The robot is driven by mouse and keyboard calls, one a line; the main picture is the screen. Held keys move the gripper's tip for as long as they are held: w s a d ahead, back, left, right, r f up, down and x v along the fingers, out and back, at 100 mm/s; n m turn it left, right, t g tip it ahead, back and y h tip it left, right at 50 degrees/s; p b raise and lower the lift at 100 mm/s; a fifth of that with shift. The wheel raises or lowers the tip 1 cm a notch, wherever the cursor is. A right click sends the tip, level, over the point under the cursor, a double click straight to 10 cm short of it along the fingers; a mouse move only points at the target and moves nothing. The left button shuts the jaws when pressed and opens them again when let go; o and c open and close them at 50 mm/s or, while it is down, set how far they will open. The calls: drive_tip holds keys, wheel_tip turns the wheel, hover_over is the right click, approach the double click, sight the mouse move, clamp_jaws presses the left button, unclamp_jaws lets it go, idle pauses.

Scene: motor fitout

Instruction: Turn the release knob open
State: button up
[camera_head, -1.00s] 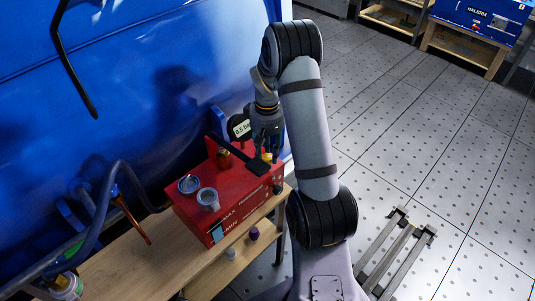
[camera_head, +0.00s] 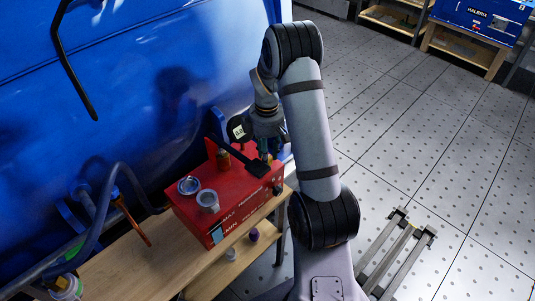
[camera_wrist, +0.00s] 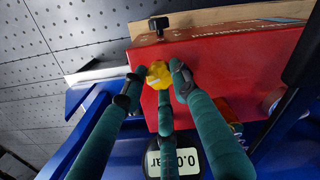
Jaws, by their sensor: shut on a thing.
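A yellow faceted knob (camera_wrist: 159,75) sits at the edge of a red box's top in the wrist view; I take it to be the release knob. The red box (camera_head: 228,193) stands on a wooden bench. My gripper (camera_wrist: 158,84) has its three teal fingers closed around the knob, one on each side and one below. In the head view my gripper (camera_head: 266,145) is over the box's far right corner and hides most of the knob. A round gauge (camera_head: 238,129) stands behind the box; its display (camera_wrist: 181,162) reads 0.0 bar in the wrist view.
A small black knob (camera_wrist: 158,24) is on the box front.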

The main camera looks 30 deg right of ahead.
drive_tip(key=shift+w+a+r+n, duration=0.15)
drive_tip(key=shift+w+n, duration=0.15)
drive_tip(key=shift+n, duration=0.7)
drive_tip(key=o, duration=1)
drive_tip(key=shift+a, duration=0.2)
drive_tip(key=shift+c, duration=0.2)
drive_tip(key=shift+o, duration=0.9)
drive_tip(key=shift+s+d, duration=0.2)
wheel_tip(320, 180, up, 12)
